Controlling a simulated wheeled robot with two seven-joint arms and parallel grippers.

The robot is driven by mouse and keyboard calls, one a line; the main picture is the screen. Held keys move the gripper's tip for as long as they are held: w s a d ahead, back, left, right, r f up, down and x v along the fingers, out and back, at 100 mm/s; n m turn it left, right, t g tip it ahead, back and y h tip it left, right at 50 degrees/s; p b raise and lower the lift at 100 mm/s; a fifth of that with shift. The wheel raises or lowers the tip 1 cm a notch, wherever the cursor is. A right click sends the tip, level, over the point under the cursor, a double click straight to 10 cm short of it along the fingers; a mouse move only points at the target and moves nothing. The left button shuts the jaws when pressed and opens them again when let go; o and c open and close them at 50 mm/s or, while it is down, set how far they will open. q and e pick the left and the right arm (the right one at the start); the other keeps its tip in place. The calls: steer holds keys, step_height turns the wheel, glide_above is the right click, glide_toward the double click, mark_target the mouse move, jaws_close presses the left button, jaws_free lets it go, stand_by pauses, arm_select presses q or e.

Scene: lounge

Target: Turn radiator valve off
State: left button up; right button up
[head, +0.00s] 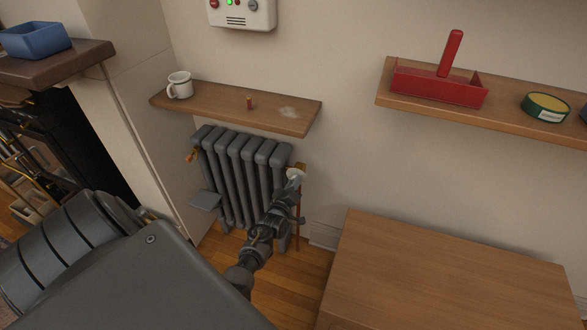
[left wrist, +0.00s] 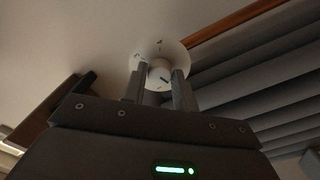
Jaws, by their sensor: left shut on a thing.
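The grey column radiator (head: 238,172) stands against the wall under a wooden shelf. In the left wrist view the valve shows as a white marked disc (left wrist: 158,52) with a small round knob in front. My left gripper (head: 291,184) reaches the valve from the front. Its two fingers (left wrist: 160,85) are shut on the knob, one on each side. The marks on the disc are too small to read. My right gripper is in neither view.
A wooden cabinet (head: 440,275) stands at the right. A right-hand shelf (head: 408,97) bears a red tray (head: 440,86) and a round tin (head: 545,107).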

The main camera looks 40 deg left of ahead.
arm_select(q)
steer(key=shift+n, duration=0.8)
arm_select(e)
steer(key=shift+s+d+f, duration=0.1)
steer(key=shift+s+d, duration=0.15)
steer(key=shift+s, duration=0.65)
arm_select(q)
steer(key=o, duration=1)
steer(key=shift+c, duration=0.2)
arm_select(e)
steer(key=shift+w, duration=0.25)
